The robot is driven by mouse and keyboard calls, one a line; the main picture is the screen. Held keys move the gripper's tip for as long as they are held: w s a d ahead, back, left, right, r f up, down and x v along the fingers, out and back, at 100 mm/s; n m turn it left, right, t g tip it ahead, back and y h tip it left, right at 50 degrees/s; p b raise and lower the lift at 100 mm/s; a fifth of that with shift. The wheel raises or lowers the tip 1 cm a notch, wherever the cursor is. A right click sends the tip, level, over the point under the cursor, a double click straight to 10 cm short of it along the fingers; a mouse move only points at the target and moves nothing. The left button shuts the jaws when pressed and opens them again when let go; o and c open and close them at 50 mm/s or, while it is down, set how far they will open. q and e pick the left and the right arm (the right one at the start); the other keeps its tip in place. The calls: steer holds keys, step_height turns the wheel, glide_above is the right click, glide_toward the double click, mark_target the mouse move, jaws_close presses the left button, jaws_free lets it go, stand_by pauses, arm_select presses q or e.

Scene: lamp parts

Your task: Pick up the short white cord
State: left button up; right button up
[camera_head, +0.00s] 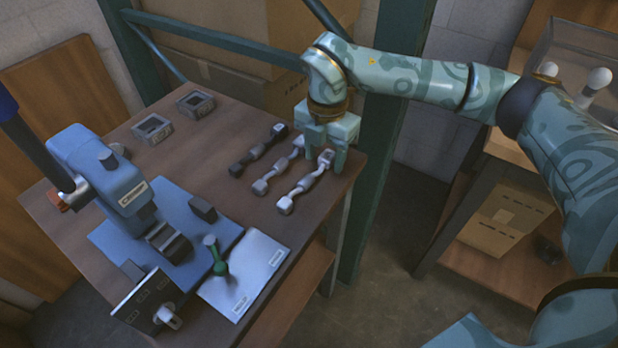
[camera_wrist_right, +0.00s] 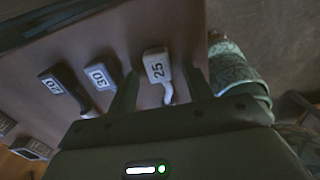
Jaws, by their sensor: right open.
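A white cord (camera_head: 305,184) lies nearest the table's right edge, with the plug end under my right gripper. In the right wrist view its block (camera_wrist_right: 157,66) is labelled 25, and a white cord piece runs back from it between the fingers. My right gripper (camera_head: 325,158) is open and points down at this end; I cannot tell whether it touches. A pale cord (camera_head: 275,172), whose block (camera_wrist_right: 100,76) reads 30, lies beside it. A dark cord (camera_head: 257,152) lies beyond, its block (camera_wrist_right: 56,88) reading 20. My left gripper is not in view.
A blue machine (camera_head: 105,175) stands at the table's left. Two small grey boxes (camera_head: 195,103) sit at the back. A green post (camera_head: 385,140) rises behind the table's right edge.

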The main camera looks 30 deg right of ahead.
steer(key=shift+r, duration=0.1)
steer(key=c, duration=1.1)
